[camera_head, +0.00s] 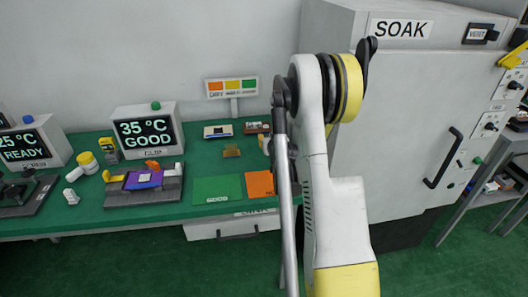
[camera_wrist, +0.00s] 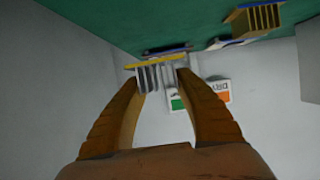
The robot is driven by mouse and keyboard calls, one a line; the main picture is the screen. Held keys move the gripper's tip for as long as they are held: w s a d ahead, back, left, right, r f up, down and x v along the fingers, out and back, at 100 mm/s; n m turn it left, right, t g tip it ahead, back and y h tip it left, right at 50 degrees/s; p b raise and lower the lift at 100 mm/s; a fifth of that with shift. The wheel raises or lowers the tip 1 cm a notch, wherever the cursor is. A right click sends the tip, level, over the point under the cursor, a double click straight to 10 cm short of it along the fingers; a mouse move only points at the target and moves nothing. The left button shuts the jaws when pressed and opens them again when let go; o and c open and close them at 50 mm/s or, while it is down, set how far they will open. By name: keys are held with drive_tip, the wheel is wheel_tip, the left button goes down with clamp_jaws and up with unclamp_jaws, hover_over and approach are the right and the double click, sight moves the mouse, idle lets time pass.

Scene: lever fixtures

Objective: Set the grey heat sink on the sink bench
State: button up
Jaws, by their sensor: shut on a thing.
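A grey finned piece, which looks like the grey heat sink (camera_wrist: 156,77), sits between the fingertips of my gripper (camera_wrist: 160,74) in the wrist view. My gripper is shut on it, with its fins showing. A yellow-edged strip (camera_wrist: 152,60) shows just beyond it; I cannot tell what that belongs to. In the head view my arm hides the gripper and the grey heat sink. The green-topped bench (camera_head: 120,212) runs along the wall at left; no label readable here names it as the sink bench. It also shows in the wrist view (camera_wrist: 120,22).
A gold finned block (camera_head: 232,151), also in the wrist view (camera_wrist: 255,20), stands on the bench near a small display device (camera_head: 218,131). Green (camera_head: 218,190) and orange (camera_head: 259,184) mats lie in front. A three-colour sign (camera_head: 232,87) stands behind. The SOAK cabinet (camera_head: 400,120) is at right.

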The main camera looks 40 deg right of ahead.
drive_tip(key=shift+w+f, duration=0.65)
drive_tip(key=shift+w, duration=0.35)
drive_tip(key=shift+w+f+b, duration=0.1)
drive_tip(key=shift+f+b, duration=0.1)
drive_tip(key=shift+b, duration=0.1)
wheel_tip(320, 180, down, 4)
drive_tip(key=shift+r+b, duration=0.1)
drive_tip(key=shift+b, duration=1)
drive_tip(key=shift+r, duration=0.1)
drive_tip(key=o, duration=1.1)
